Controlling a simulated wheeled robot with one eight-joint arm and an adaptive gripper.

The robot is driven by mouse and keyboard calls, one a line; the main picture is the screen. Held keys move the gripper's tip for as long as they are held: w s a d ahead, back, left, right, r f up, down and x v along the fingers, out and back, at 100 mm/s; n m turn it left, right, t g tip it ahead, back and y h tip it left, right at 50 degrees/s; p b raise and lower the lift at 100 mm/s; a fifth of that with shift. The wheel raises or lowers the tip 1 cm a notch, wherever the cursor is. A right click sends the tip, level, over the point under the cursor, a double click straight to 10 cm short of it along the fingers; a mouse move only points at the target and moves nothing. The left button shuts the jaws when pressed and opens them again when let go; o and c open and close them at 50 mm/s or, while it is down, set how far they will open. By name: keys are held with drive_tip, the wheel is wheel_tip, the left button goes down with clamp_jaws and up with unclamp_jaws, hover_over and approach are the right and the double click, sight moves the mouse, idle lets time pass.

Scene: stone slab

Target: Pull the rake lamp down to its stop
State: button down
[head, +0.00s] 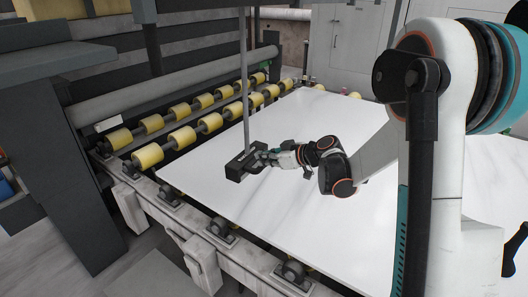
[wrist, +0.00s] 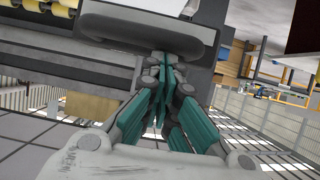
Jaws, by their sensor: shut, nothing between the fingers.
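The rake lamp is a dark, boxy head (head: 238,168) on a thin grey vertical rod (head: 244,75). In the head view it appears over the left part of the white stone slab; its exact height above the slab is hard to judge. My gripper (head: 262,155) is at the lamp head's right side, its fingers reaching toward it. In the wrist view the gripper (wrist: 164,72) is shut, with its green-padded fingers together and nothing between them. A dark grey rounded bar (wrist: 150,33), seemingly part of the lamp, lies right by the fingertips. I cannot tell whether they touch.
The white slab (head: 340,215) lies on a roller conveyor with yellow rollers (head: 148,156) behind it. A dark column and ledge (head: 60,150) stand at the left. The slab's surface right of the lamp is clear except for my arm above it.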

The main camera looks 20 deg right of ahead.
wheel_tip(320, 180, down, 12)
drive_tip(key=b, duration=0.6)
drive_tip(key=shift+r, duration=0.15)
drive_tip(key=v, duration=1.2)
